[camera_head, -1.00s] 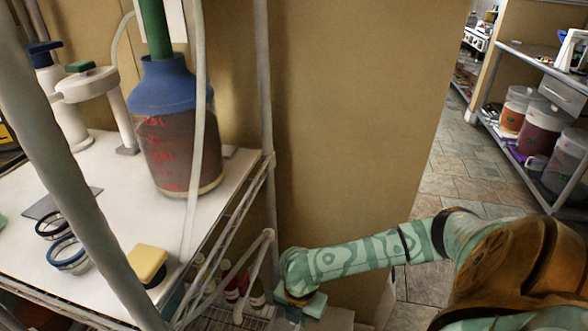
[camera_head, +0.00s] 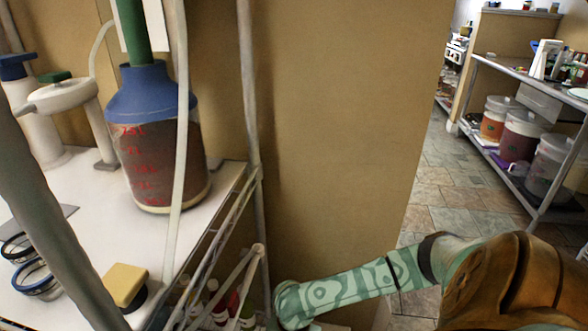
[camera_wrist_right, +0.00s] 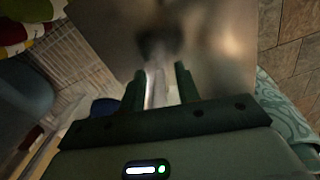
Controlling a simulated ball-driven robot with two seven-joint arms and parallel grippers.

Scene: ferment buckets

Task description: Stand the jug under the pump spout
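A large clear vessel (camera_head: 160,165) with a blue shoulder, red markings and dark brown contents stands upright on the white top shelf (camera_head: 215,185). A green pipe (camera_head: 131,35) rises from its top. I cannot tell whether this is the jug. A white pump-like fitting (camera_head: 60,97) with a green knob stands left of it, apart; a clear spout is hard to make out. My right arm (camera_head: 350,287) reaches low beside the rack. My left gripper is out of view.
Metal rack posts (camera_head: 252,120) stand between my right arm and the shelf. A yellow sponge (camera_head: 124,284) and dark-rimmed rings (camera_head: 32,277) lie on the front of the shelf. Bottles (camera_head: 220,305) stand on a lower wire shelf. A rack with buckets (camera_head: 520,135) stands far right.

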